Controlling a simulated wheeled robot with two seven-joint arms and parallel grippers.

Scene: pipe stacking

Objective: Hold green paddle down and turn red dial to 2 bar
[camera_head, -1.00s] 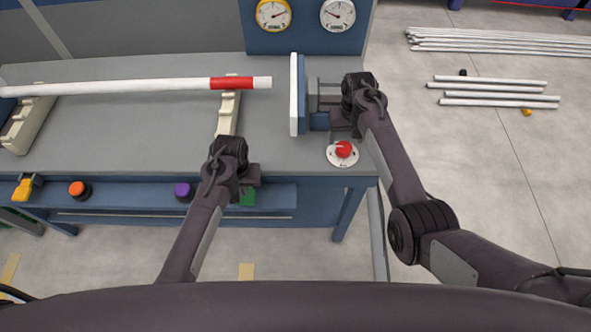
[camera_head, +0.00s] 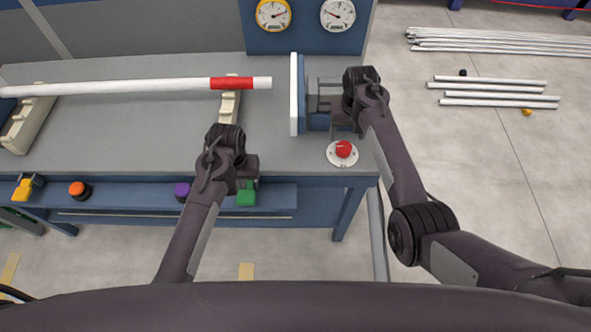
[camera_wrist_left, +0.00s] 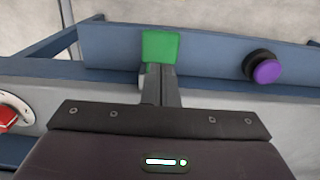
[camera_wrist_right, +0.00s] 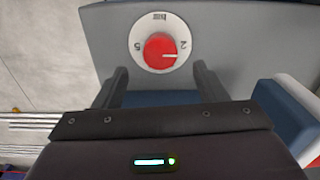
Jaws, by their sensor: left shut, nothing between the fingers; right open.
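The green paddle (camera_head: 246,196) is on the blue front rail of the bench. In the left wrist view the green paddle (camera_wrist_left: 160,46) stands just past my left fingertips. My left gripper (camera_wrist_left: 158,70) is shut and empty; whether it touches the paddle I cannot tell. In the head view my left gripper (camera_head: 249,173) is over the bench edge by the paddle. The red dial (camera_head: 343,149) is on a white disc at the bench's right corner. In the right wrist view the dial's (camera_wrist_right: 160,52) white mark points right, near the 2. My right gripper (camera_wrist_right: 161,84) is open, apart from the dial.
A purple button (camera_head: 183,191), an orange button (camera_head: 78,189) and a yellow part (camera_head: 23,189) line the rail. A white pipe with a red band (camera_head: 231,83) rests on supports. A blue-white plate (camera_head: 297,95) stands left of my right gripper. Two gauges (camera_head: 273,14) (camera_head: 337,14) are behind.

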